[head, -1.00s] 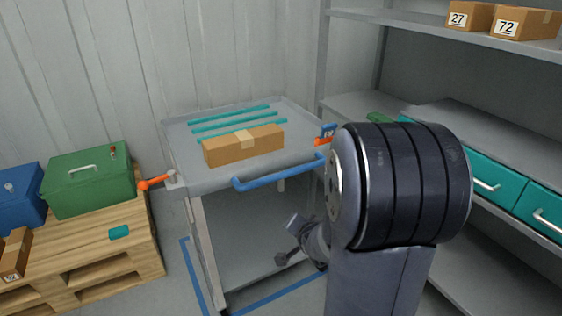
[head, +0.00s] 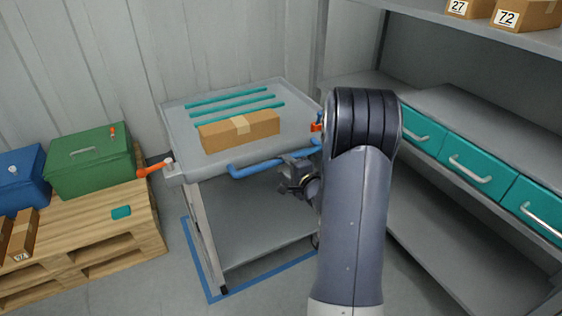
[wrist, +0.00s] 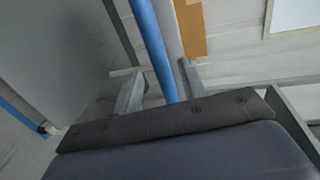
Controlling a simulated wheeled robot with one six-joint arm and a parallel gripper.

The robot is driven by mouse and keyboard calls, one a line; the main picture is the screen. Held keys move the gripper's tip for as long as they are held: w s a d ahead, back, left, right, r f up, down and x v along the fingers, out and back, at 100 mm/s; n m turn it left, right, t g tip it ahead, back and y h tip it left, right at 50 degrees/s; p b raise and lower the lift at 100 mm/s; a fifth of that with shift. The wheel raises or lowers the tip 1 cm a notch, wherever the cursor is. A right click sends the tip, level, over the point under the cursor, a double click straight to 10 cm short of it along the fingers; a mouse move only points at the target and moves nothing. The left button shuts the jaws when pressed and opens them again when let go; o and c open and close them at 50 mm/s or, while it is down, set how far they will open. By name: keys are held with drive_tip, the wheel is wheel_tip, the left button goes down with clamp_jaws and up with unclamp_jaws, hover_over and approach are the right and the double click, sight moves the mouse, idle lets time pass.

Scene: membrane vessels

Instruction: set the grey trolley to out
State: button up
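The grey trolley (head: 182,118) stands inside a blue floor outline (head: 196,262), against the corrugated wall. A blue handle bar (head: 258,169) runs along its near edge; it also shows in the wrist view (wrist: 150,45). An orange lever (head: 152,169) sticks out at the trolley's left corner, and another orange piece (head: 316,127) shows at its right, partly behind my arm. My gripper (head: 290,176) is just below and near the right part of the handle bar. Its fingers are small and unclear, and I cannot tell whether they touch the bar.
A cardboard box (head: 216,137) and teal strips (head: 233,106) lie on the trolley top. A wooden pallet (head: 80,246) with a green case (head: 88,168) stands left. Grey shelving with teal drawers (head: 480,168) stands close at right. Some floor in front is clear.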

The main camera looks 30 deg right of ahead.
sight(283, 162)
drive_tip(key=shift+w+f, duration=0.25)
drive_tip(key=shift+w, duration=0.95)
drive_tip(key=shift+w+f, duration=0.2)
drive_tip(key=shift+w, duration=0.95)
clamp_jaws()
drive_tip(key=shift+w+a, duration=0.1)
